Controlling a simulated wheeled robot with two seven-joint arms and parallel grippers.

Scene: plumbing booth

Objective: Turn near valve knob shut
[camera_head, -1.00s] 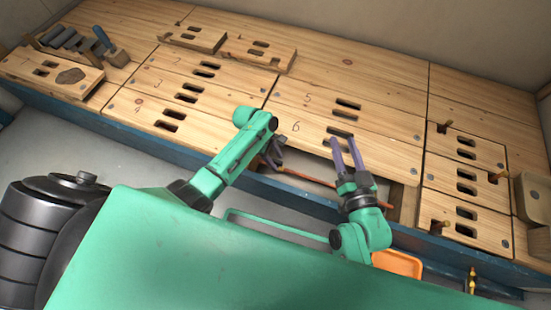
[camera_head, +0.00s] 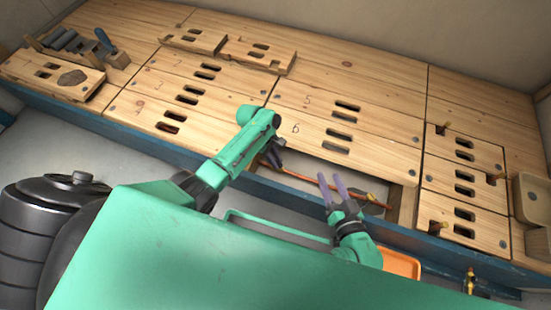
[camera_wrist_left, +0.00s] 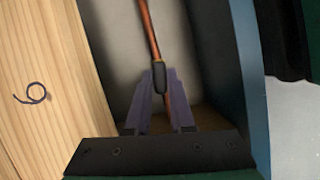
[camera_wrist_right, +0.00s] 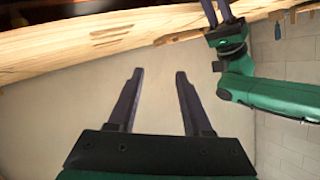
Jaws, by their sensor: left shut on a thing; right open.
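A copper pipe (camera_head: 318,180) runs through the open floor gap below the panel marked 6. In the left wrist view, a small dark knob-like piece (camera_wrist_left: 160,77) sits on the pipe (camera_wrist_left: 149,30); I take it for the near valve knob. My left gripper (camera_head: 274,158) reaches down into the gap. Its fingertips (camera_wrist_left: 159,80) are shut on the dark piece, which the head view hides. My right gripper (camera_head: 327,182) is open and empty, over the gap's front side. Its spread fingers (camera_wrist_right: 158,85) show in the right wrist view.
The panel marked 6 (camera_head: 300,138) borders the gap at the back. A yellowish fitting (camera_head: 371,197) shows on the pipe's right part. A blue beam (camera_head: 300,193) edges the floor in front. An orange tray (camera_head: 402,264) lies at the right.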

